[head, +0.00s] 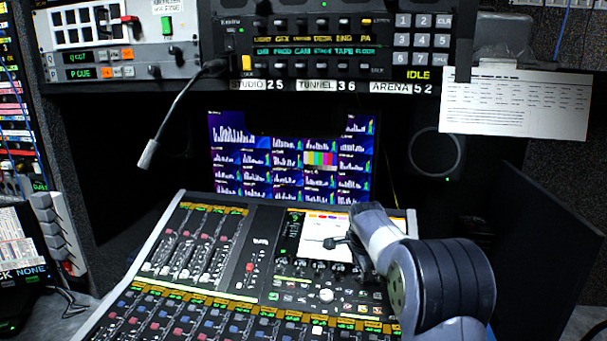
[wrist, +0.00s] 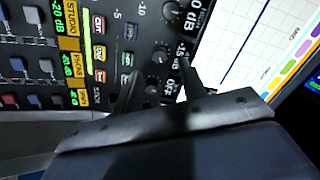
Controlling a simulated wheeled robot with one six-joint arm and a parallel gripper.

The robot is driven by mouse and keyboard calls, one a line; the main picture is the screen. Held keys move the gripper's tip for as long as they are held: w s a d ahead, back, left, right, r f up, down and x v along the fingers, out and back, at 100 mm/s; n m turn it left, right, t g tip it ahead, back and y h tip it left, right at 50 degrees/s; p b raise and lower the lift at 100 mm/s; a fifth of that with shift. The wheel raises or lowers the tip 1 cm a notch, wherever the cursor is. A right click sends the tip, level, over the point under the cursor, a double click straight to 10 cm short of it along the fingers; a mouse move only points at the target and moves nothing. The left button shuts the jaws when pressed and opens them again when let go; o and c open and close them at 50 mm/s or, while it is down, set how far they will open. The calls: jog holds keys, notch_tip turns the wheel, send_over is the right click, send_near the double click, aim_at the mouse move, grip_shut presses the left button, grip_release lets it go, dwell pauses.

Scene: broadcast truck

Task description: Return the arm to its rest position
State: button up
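My arm (head: 440,280) reaches in from the lower right over the mixing console (head: 262,222). My gripper (head: 335,242) is over the console's knob area, in front of the white screen. In the wrist view my gripper (wrist: 158,82) shows two dark fingers spread apart, with console knobs visible between them and nothing held. I cannot tell whether the fingertips touch the panel. The lit screen (wrist: 245,45) is beside the right finger.
A gooseneck microphone (head: 150,150) hangs at left. A monitor (head: 240,165) stands behind the console, under an intercom panel (head: 320,50). A paper sheet (head: 515,100) hangs at upper right. A dark panel (head: 540,230) stands right of my arm. Faders (head: 190,245) fill the console's left.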

aim_at(358, 276)
jog(key=x, duration=0.4)
jog(key=shift+s, duration=0.1)
jog(key=shift+w+f+p, duration=0.2)
jog(key=shift+f+p, duration=0.05)
jog(key=shift+p, duration=0.05)
jog(key=n+p, duration=0.2)
jog(key=n, duration=0.4)
jog(key=shift+r+n, duration=0.1)
jog(key=shift+n, duration=0.2)
jog(key=n+p, duration=0.2)
jog(key=n, duration=0.3)
jog(key=shift+a+r+p, duration=0.15)
jog(key=shift+p, duration=0.2)
jog(key=b+v, duration=0.1)
jog(key=v, duration=0.9)
jog(key=shift+b, duration=0.3)
jog(key=shift+a+r, duration=0.1)
jog(key=shift+r, duration=0.15)
